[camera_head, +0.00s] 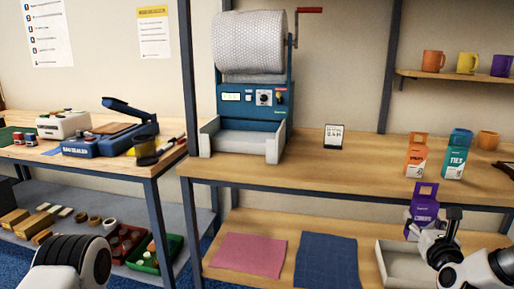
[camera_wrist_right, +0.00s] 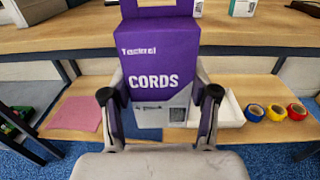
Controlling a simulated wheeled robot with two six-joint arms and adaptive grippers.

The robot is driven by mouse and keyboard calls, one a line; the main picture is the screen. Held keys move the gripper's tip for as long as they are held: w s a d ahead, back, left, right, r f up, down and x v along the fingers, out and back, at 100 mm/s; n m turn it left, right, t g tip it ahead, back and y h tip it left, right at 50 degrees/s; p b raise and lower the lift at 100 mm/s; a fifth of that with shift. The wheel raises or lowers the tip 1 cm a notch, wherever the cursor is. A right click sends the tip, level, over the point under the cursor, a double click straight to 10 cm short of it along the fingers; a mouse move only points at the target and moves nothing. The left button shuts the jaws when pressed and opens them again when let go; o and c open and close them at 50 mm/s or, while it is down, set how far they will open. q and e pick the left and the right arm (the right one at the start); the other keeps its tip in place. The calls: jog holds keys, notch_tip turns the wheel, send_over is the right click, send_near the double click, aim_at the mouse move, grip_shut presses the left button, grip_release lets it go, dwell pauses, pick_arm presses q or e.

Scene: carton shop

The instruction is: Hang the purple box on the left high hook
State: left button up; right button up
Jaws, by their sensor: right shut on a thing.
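The purple box (camera_head: 424,198), with a hang tab and hole at its top, is upright just in front of the worktable's front edge. In the right wrist view the purple box (camera_wrist_right: 160,45) shows the word CORDS and a grey lower part. My right gripper (camera_head: 433,233) is shut on the lower part of the box; in the wrist view its fingers (camera_wrist_right: 158,98) press on both sides. Only a rounded white and black part of my left arm shows at the lower left; its gripper is out of view. I cannot make out a hook in either view.
On the worktable (camera_head: 330,178) stand an orange box (camera_head: 415,158), a teal box (camera_head: 455,160), a small sign (camera_head: 334,137) and a wrap-roll machine (camera_head: 250,105). The lower shelf holds a pink sheet (camera_head: 248,251), a blue sheet (camera_head: 327,262) and tape rolls (camera_wrist_right: 275,112). Mugs (camera_head: 467,63) sit on a wall shelf.

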jog(key=s+a+f+n+y, duration=0.35)
jog(key=a+f+y, duration=0.35)
jog(key=f, duration=0.6)
jog(key=s+a+f+n+g+y, duration=0.3)
jog(key=s+a+n+y, duration=0.4)
jog(key=a, duration=0.6)
jog(key=s+a+r+n+g+y, duration=0.3)
jog(key=s+a+r+g+y, duration=0.1)
jog(key=s+a+y, duration=0.15)
notch_tip(320, 180, up, 9)
jog(key=p, duration=1.5)
jog(key=shift+s+f, duration=0.2)
jog(key=shift+h, duration=0.25)
